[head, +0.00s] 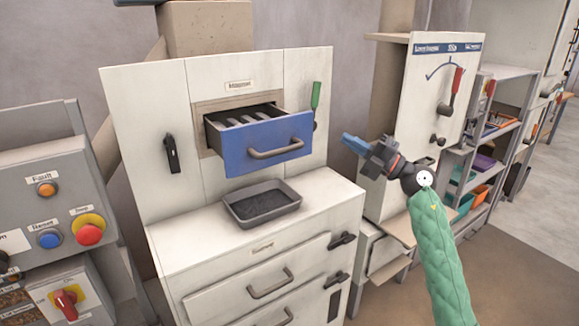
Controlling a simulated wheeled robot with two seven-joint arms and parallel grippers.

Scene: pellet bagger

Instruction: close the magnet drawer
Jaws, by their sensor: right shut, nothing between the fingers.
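The magnet drawer (237,145) has a blue front and a grey bar handle (276,149). It stands pulled out of the white cabinet, under the label "Magnet", with several grey magnet bars (245,119) showing inside. My right gripper (350,141) is shut and empty. In the picture it is to the right of the drawer front, apart from it, with its blue fingers pointing left toward the drawer. My left gripper is not in view.
A dark tray (262,203) sits on the ledge below the drawer. A green lever (316,95) is right of the drawer and a black handle (171,153) left. A control panel (50,205) stands at left, and a machine with a red lever (452,90) at right.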

